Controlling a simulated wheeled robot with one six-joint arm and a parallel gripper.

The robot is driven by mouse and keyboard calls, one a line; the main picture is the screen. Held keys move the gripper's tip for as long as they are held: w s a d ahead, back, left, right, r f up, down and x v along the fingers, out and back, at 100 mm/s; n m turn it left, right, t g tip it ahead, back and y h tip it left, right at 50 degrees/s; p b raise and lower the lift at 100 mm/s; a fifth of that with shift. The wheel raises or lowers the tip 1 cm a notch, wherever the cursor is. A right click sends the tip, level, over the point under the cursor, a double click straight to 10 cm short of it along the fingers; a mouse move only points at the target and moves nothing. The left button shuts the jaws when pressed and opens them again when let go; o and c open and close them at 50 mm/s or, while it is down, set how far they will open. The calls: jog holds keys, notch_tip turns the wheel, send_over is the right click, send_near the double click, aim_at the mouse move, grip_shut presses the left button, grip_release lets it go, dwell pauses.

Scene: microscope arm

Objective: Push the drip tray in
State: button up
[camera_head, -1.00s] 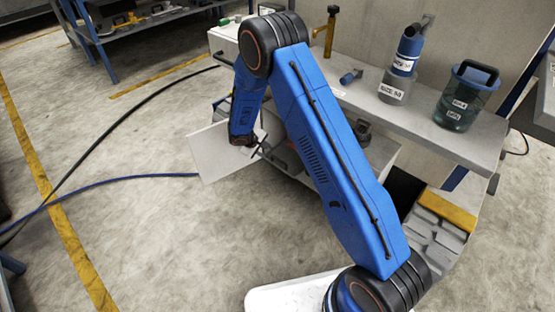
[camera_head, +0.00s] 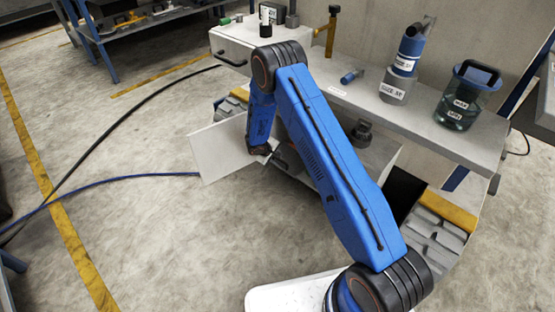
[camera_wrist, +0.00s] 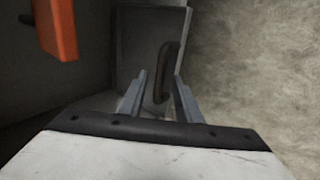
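No part is clearly recognisable as the drip tray. A white flat panel (camera_head: 217,152) stands out from the left front of the bench, beside my gripper (camera_head: 270,156). In the wrist view a grey panel (camera_wrist: 136,38) with a dark curved handle (camera_wrist: 164,72) lies ahead. I cannot tell if this is the same panel or the tray. My gripper (camera_wrist: 160,95) is open, its two grey fingers apart, with the handle showing between and beyond them. Contact cannot be told. My arm hides much of the bench front.
An orange part (camera_wrist: 57,28) hangs at upper left in the wrist view. The bench top (camera_head: 420,128) carries a grey-blue cylinder (camera_head: 402,68) and a dark jug (camera_head: 463,98). A dark-handled drawer front (camera_head: 230,58) is at the bench's left end. Floor to the left is open, with hoses.

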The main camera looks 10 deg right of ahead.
jog(key=shift+c, duration=0.3)
grip_shut()
jog(key=shift+w+d, duration=0.6)
jog(key=shift+d, duration=0.15)
jog(key=shift+w+d, duration=0.55)
jog(key=shift+d, duration=0.2)
jog(key=shift+o, duration=0.3)
grip_release()
jog(key=shift+d, duration=0.15)
jog(key=shift+r, duration=0.1)
jog(key=v, duration=1.7)
